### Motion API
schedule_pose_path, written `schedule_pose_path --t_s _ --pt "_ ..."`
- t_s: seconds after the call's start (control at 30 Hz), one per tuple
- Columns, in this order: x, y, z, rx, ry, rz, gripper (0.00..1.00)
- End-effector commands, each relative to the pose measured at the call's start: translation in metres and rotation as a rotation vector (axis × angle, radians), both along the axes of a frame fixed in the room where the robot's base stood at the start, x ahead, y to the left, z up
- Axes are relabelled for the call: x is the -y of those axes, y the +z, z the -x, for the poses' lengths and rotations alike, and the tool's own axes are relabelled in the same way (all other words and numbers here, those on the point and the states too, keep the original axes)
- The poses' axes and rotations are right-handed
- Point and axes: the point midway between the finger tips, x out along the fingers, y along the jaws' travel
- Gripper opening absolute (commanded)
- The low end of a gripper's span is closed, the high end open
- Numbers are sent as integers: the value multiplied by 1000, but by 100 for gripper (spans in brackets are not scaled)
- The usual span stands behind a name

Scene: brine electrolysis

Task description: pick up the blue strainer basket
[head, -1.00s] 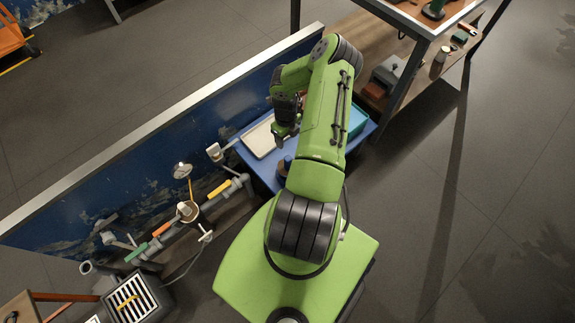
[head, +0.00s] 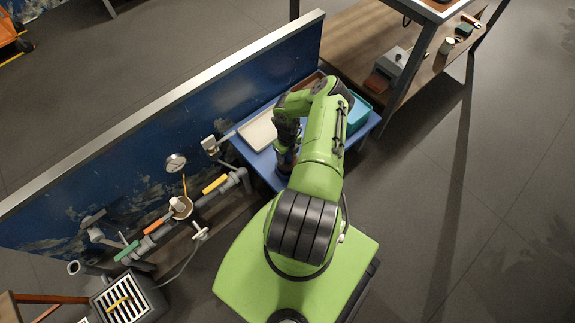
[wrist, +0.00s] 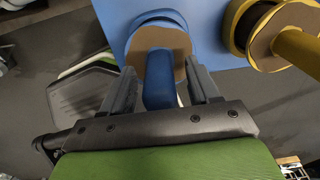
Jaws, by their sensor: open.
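The blue strainer basket (wrist: 159,82) is in the upper middle of the wrist view. It has a round blue rim, a brown disc inside and a blue handle pointing toward me. My gripper (wrist: 163,84) is open, with one grey finger on each side of the blue handle. I cannot tell whether either finger touches it. In the head view my gripper (head: 287,150) is low over the near edge of the blue table (head: 262,168), and the arm hides most of the basket there.
A similar yellow basket (wrist: 243,35) is to the right in the wrist view. A cream tray (head: 260,131) and a teal bin (head: 358,115) are on the blue table. Pipes with a gauge (head: 175,163) run along the blue partition at left. A shelf (head: 430,60) stands at upper right.

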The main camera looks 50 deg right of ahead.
Motion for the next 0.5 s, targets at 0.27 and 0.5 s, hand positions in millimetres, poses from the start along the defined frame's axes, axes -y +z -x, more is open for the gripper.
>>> schedule_pose_path --t_s 0.27,0.5 --pt "0 2 -1 1 1 1 44" --pt "0 2 -1 1 1 1 7"
